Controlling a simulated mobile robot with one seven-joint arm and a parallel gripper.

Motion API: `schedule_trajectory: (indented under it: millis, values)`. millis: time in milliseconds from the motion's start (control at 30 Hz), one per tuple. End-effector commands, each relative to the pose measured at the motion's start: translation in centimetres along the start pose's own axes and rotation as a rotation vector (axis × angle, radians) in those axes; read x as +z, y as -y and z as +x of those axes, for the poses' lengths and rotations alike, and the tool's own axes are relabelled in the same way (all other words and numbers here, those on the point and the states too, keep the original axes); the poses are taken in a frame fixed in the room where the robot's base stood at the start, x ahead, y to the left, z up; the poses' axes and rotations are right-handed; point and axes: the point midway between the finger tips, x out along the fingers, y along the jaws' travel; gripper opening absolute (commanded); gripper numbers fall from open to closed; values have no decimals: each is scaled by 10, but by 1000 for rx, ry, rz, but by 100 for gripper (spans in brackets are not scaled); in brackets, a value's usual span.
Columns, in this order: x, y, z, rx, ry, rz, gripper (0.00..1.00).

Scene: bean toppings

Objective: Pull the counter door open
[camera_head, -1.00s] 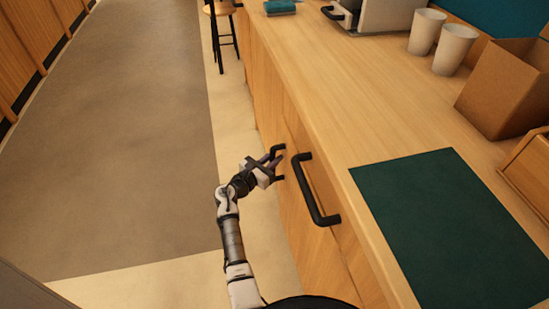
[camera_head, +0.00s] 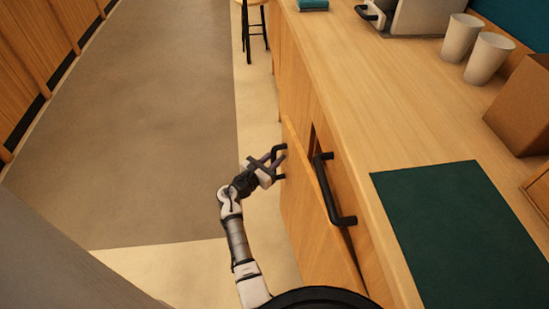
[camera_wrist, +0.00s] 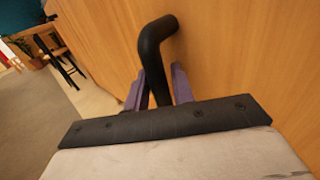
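The counter door (camera_head: 304,215) is a light wood panel on the front of the counter. It stands ajar, with a narrow dark gap at its top far edge. Its black bar handle (camera_head: 281,177) sticks out toward the aisle. My gripper (camera_head: 272,166) is at this handle. In the wrist view the handle (camera_wrist: 153,58) passes between the two purple fingers of my gripper (camera_wrist: 159,88), which are closed around it. The lower part of the handle is hidden behind the gripper body.
A second black handle (camera_head: 329,190) sits on the counter front close to the door. The countertop (camera_head: 350,110) carries a dark green mat (camera_head: 455,235), two cups, a cardboard box (camera_head: 525,105) and a machine. A stool (camera_head: 252,25) stands far down the aisle. The aisle floor (camera_head: 150,140) is clear.

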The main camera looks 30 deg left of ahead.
Motion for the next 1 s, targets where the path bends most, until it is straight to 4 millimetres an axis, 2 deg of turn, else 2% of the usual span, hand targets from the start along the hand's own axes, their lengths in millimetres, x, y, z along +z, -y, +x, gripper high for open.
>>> schedule_trajectory:
  millis: [133, 233, 500, 700, 833, 1000]
  values:
    - [0, 0, -9, 1, 0, 0, 24]
    - [0, 0, -24, 3, 0, -1, 24]
    - [0, 0, -86, 3, 0, 0, 24]
    - [0, 0, -122, 2, 0, -1, 24]
    - [0, 0, -134, 1, 0, 0, 24]
    - [0, 0, -138, 0, 0, 0, 24]
